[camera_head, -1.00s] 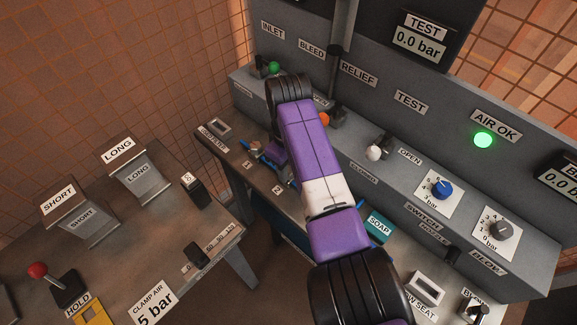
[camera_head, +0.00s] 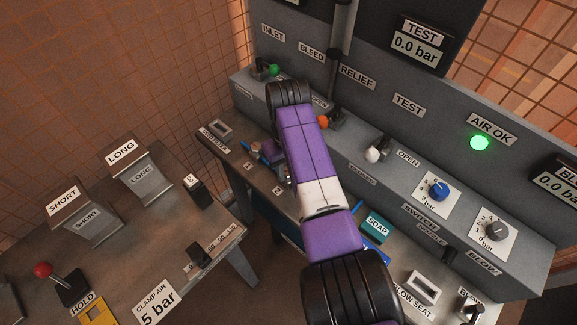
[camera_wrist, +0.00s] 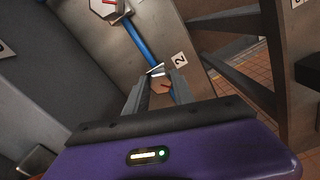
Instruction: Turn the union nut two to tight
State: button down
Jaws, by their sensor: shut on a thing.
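Union nut two (camera_wrist: 161,87) is a pale hexagonal piece with a red mark, seen in the wrist view beside a "2" label (camera_wrist: 180,59). My gripper (camera_wrist: 158,76) has its two grey fingers around it, shut on it. The fingers hide part of the nut. A blue tube (camera_wrist: 137,37) runs from near this nut to another hexagonal nut with a red mark (camera_wrist: 105,6). In the head view my purple and white arm reaches over the bench and covers most of this spot. Whether the nut is tight cannot be seen.
A grey console with a blue knob (camera_head: 437,190), a green AIR OK lamp (camera_head: 480,142) and several levers stands behind my arm. A teal SOAP box (camera_head: 374,226) lies close beside the arm. A second table holds the LONG (camera_head: 143,181) and SHORT (camera_head: 84,222) stands.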

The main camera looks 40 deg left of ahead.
jog(key=m, duration=0.3)
jog(key=shift+r+m+p, duration=0.1)
jog(key=shift+m+p, duration=0.25)
jog(key=shift+m, duration=0.05)
jog(key=shift+a+m, duration=0.1)
jog(key=shift+m, duration=1.7)
jog(key=c, duration=1.1)
grip_release()
jog(key=shift+s, duration=0.1)
jog(key=shift+o, duration=0.2)
jog(key=shift+r, duration=3.85)
